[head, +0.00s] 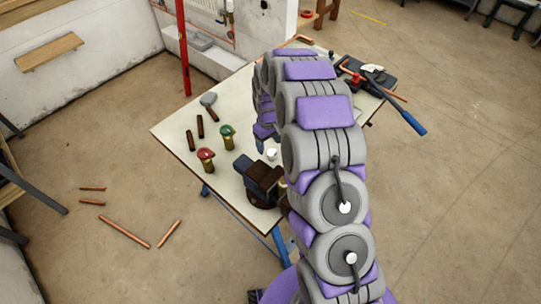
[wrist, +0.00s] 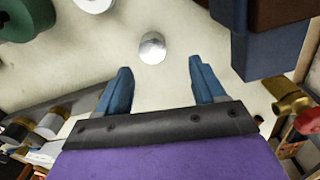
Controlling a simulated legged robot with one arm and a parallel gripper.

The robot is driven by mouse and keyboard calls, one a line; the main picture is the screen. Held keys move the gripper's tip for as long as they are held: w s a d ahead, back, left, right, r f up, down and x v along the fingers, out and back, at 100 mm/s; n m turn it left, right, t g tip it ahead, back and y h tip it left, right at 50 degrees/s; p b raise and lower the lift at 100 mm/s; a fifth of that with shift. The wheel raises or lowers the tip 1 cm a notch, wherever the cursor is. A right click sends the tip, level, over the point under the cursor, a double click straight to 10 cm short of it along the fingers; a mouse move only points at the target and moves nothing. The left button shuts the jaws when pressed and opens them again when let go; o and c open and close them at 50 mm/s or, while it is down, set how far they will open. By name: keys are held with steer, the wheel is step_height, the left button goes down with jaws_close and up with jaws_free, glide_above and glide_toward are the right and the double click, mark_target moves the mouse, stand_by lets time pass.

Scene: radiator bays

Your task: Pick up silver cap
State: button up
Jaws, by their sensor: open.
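The silver cap (wrist: 152,48) is a small round shiny piece on the pale tabletop in the wrist view. In the head view it shows as a small bright spot (head: 271,154) beside the vise. My gripper (wrist: 160,66) is open and empty. Its two blue fingers stand apart, one on each side of the cap's line, and the cap lies just beyond the fingertips. I cannot tell the height of the fingers above the table. In the head view my arm hides most of the gripper.
A vise (head: 262,178) stands close to the cap; its blue and brown jaws (wrist: 275,45) fill the wrist view's upper right. Valves with red (head: 206,156) and green (head: 227,131) handles stand to the left.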

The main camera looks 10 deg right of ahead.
mark_target(274, 153)
steer(key=shift+f, duration=0.35)
steer(key=f, duration=0.1)
steer(key=d+f, duration=0.1)
steer(key=f, duration=0.1)
steer(key=d+f+b, duration=0.1)
steer(key=shift+s+d+f, duration=0.1)
steer(key=shift+s+f, duration=0.05)
steer(key=shift+f, duration=0.05)
steer(key=shift+a+r, duration=0.1)
steer(key=shift+a, duration=0.25)
steer(key=shift+c, duration=0.3)
steer(key=shift+a, duration=0.5)
steer(key=c, duration=0.5)
steer(key=shift+d, duration=0.6)
steer(key=c, duration=0.4)
steer(key=shift+c, duration=0.9)
